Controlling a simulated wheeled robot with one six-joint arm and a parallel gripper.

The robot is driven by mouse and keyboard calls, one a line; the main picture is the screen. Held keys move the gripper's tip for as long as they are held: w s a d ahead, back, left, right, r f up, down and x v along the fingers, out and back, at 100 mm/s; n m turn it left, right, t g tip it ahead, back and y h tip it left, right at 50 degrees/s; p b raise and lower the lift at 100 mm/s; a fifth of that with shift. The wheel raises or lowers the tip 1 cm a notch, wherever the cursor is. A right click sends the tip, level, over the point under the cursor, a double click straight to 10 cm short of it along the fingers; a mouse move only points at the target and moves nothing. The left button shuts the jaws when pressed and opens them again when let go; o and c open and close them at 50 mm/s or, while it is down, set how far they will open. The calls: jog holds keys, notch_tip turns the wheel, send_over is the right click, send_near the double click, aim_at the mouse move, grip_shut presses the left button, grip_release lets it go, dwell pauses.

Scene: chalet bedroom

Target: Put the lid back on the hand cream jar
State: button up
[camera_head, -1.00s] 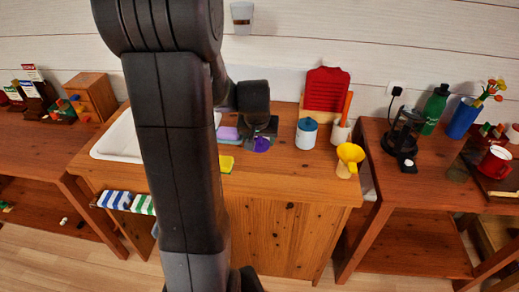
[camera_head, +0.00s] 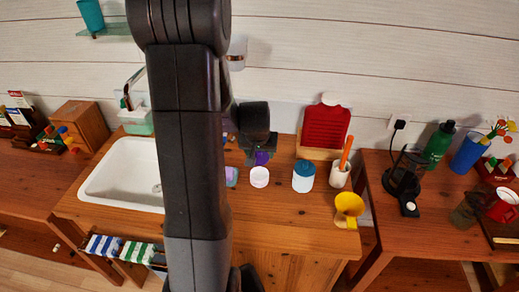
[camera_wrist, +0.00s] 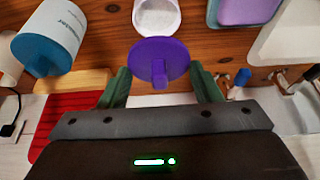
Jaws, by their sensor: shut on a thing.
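My gripper (camera_head: 261,148) is shut on a purple round lid (camera_wrist: 158,60) with a small knob. The lid also shows under my gripper in the head view (camera_head: 263,158). The white hand cream jar (camera_head: 259,177) stands open and upright on the wooden counter. In the wrist view the jar (camera_wrist: 157,18) shows pale contents and sits just beyond the lid at the top. The lid is apart from the jar in the picture; its exact height above the counter is hard to tell.
A white jar with a blue lid (camera_head: 303,176) stands right of the open jar. Beyond it are a utensil cup (camera_head: 340,177), a yellow funnel (camera_head: 348,209) and a red board (camera_head: 325,129). A sink (camera_head: 128,174) lies left. The front counter is clear.

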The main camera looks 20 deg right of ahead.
notch_tip(320, 180, down, 5)
jog(key=b, duration=0.3)
jog(key=shift+f, duration=0.1)
jog(key=shift+f+b, duration=0.4)
jog(key=shift+b, duration=0.2)
jog(key=shift+r+b, duration=0.1)
jog(key=shift+b, duration=0.25)
dwell(0.9)
jog(key=shift+f+b, duration=0.25)
jog(key=shift+b, duration=0.3)
dwell(0.9)
dwell(0.4)
jog(key=o, duration=1.4)
jog(key=shift+r, duration=0.15)
